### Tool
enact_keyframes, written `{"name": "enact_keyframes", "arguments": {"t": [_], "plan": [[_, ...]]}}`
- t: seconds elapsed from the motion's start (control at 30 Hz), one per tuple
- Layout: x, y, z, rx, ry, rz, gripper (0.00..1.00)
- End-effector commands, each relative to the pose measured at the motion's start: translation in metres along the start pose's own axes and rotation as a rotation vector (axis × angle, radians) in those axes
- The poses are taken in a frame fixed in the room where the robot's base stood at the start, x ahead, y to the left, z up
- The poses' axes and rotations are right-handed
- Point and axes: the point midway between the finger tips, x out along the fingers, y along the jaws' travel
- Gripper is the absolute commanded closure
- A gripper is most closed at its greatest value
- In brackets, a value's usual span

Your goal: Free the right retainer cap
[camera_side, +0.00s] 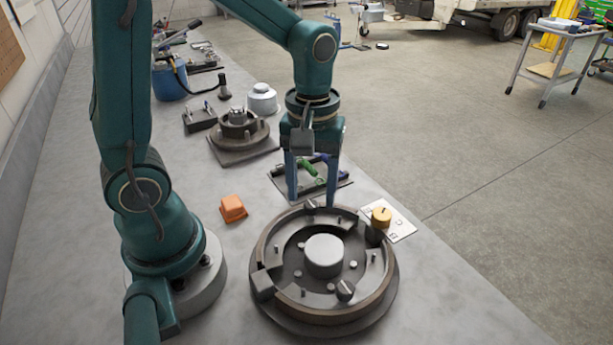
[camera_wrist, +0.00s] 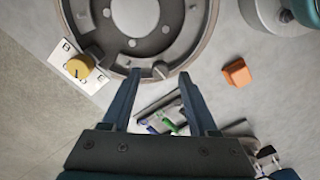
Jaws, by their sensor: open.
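A round metal drum assembly (camera_side: 262,243) with a raised centre hub (camera_side: 324,255) lies on the bench. Another dark cap (camera_side: 345,290) is on the near side, and a dark cylinder (camera_side: 374,236) is at the right rim. I cannot tell which is the right retainer cap. My gripper (camera_side: 311,201) is open, pointing down at the far rim.
A yellow knob (camera_side: 381,216) stands on a white marked card (camera_side: 402,228) at the right. An orange block (camera_side: 233,208) lies left of the drum. A tray with green and dark tools (camera_side: 336,183) is behind my gripper. A hub fixture (camera_side: 240,148) stands farther back.

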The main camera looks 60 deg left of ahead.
Motion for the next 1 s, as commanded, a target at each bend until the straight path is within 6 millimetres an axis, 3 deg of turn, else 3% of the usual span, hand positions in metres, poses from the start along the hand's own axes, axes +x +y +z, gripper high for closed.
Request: {"name": "enact_keyframes", "arguments": {"t": [0.27,0.7,1.0], "plan": [[-0.031,0.0,0.0,0.0,0.002,0.002,0.4],[-0.038,0.001,0.0,0.003,0.011,0.01,0.4],[-0.076,-0.01,0.021,0.123,0.172,0.149,0.4]]}}
